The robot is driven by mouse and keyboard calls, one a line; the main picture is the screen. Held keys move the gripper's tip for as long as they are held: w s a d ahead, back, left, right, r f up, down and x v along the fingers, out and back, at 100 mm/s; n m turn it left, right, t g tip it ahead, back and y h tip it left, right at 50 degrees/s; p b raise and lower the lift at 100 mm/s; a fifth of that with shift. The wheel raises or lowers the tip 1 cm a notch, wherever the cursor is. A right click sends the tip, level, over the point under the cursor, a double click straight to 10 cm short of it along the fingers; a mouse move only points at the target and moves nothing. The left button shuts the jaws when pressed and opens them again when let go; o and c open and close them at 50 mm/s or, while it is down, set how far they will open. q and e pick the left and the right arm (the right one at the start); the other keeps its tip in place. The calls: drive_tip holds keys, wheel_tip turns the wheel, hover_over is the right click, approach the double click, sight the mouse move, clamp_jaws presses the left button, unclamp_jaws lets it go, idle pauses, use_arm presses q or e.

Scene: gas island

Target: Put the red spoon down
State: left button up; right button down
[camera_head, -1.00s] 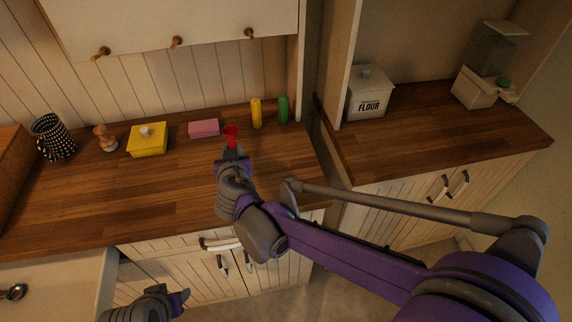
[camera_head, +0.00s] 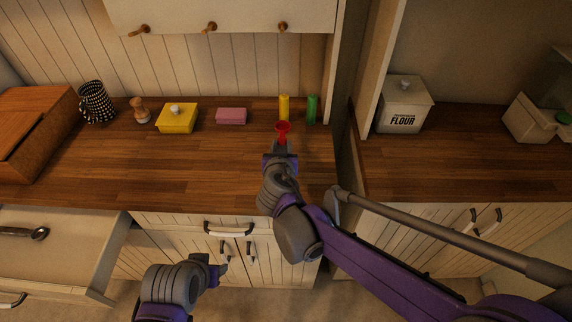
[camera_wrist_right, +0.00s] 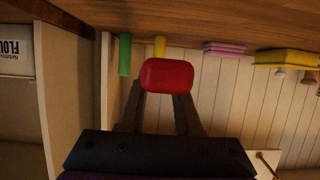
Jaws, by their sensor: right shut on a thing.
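The red spoon (camera_head: 283,128) is held at the tip of my right gripper (camera_head: 281,146), over the right part of the wooden counter (camera_head: 190,160). In the right wrist view the red spoon (camera_wrist_right: 167,74) shows as a rounded red end between the fingertips of my right gripper (camera_wrist_right: 160,95), which is shut on it. I cannot tell how high it is above the counter. My left gripper (camera_head: 217,269) is low in front of the cabinet doors, away from the spoon; its jaws are too small and side-on to read.
Yellow (camera_head: 284,106) and green (camera_head: 312,109) cylinders stand behind the spoon. A pink block (camera_head: 231,116), yellow lidded box (camera_head: 178,118), wooden item (camera_head: 140,110) and dotted vase (camera_head: 96,102) line the back. The counter's middle is clear. An open drawer (camera_head: 70,240) juts out at lower left.

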drive_tip(key=shift+f+b, duration=0.4)
drive_tip(key=shift+f, duration=3.15)
drive_tip(key=shift+f, duration=0.2)
drive_tip(key=c, duration=0.6)
unclamp_jaws()
